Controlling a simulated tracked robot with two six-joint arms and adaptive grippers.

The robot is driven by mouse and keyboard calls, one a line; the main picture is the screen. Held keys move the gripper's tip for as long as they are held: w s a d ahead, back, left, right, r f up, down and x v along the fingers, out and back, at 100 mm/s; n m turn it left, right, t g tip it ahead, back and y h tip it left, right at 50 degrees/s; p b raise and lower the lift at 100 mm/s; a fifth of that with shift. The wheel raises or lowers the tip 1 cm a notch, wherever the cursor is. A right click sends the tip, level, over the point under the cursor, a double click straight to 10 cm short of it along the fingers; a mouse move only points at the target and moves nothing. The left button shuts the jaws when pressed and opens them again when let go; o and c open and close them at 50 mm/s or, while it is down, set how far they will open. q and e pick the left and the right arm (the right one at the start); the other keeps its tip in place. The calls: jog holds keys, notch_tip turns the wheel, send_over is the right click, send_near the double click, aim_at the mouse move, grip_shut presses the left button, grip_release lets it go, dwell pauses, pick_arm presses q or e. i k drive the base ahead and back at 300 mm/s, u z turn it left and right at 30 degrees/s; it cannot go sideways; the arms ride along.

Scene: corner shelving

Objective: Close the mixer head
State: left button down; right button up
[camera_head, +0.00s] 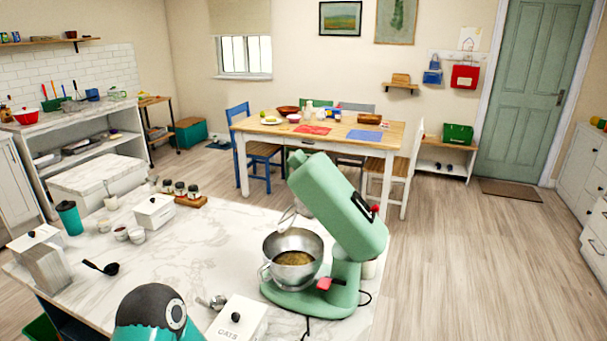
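The green stand mixer (325,290) stands on the marble counter at the centre right. Its head (340,205) is tilted up, with the raised front toward the upper left. The attachment (291,214) hangs from the head near the bowl's far rim. A steel bowl (292,262) with brown contents sits on the mixer base below. A red lever (324,284) shows on the base, and a red knob shows on the head's side. Neither of my grippers shows. Only a rounded teal and dark part of my arm rises at the bottom edge.
A white canister (238,322) stands at the counter's front, left of the mixer. A scoop (213,302), a black ladle (101,267) and small bowls (121,234) lie further left. The marble counter (205,250) is clear in its middle. A dining table (282,130) stands behind.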

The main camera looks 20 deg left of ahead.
aim_at(322, 193)
jog(key=u, duration=0.95)
jog(key=k, duration=0.55)
jog(key=z, duration=0.5)
